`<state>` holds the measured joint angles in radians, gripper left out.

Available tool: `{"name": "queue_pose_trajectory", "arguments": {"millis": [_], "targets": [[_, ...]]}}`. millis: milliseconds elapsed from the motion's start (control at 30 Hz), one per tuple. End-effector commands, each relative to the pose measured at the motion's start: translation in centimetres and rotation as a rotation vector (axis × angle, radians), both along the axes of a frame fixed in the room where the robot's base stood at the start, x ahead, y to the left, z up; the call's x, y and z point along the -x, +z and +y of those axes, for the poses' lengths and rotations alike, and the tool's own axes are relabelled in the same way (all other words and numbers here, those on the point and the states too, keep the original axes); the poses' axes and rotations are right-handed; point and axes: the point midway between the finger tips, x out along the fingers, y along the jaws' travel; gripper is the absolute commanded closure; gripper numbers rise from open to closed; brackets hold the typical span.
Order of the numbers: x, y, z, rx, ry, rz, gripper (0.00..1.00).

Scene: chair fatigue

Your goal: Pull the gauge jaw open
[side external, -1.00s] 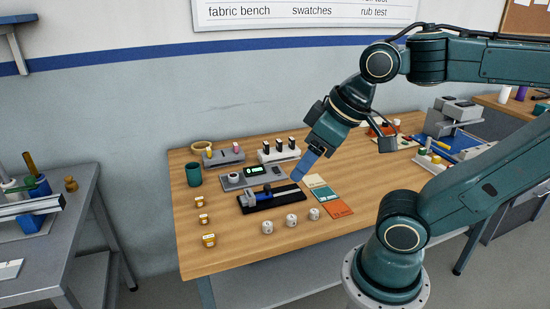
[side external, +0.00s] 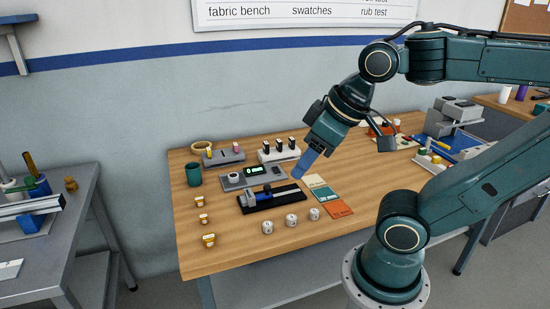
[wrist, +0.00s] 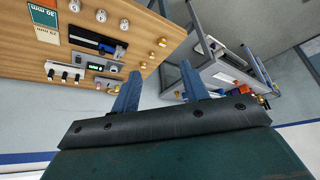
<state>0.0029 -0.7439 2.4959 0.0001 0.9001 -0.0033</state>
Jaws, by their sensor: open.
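The gauge (side external: 287,195) is a black rail lying on the wooden bench, with a small grey and blue jaw block (side external: 265,195) at its left part. Whether its jaws touch each other is too small to tell. In the wrist view the gauge (wrist: 90,38) lies at the upper left, the jaw block toward its right end. My gripper (side external: 297,178) hangs above the bench, near the right end of the rail, apart from the gauge. In the wrist view its two blue fingers (wrist: 161,70) are spread with nothing between them.
A grey unit with a lit display (side external: 254,170) sits behind the gauge. Several white round weights (side external: 291,220) stand in front, coloured cards (side external: 325,192) lie to the right, and small yellow-capped jars (side external: 208,240) stand at the left. A green cup (side external: 193,174) stands at the back left.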

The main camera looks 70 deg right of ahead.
Motion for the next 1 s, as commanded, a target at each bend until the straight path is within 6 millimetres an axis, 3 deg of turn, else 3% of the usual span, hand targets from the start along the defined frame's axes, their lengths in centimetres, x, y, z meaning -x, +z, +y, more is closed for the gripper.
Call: {"name": "queue_pose_trajectory", "arguments": {"millis": [267, 467, 733, 1000], "targets": [[-2.1, 0.5, -1.0, 0.019, -0.008, 0.043, 0.55], [-5.2, 0.9, -2.7, 0.041, -0.015, 0.101, 0.55], [-9.6, 0.4, -5.9, 0.060, -0.020, 0.186, 0.55], [-13.8, -1.4, -10.0, 0.064, -0.021, 0.271, 0.55]]}}
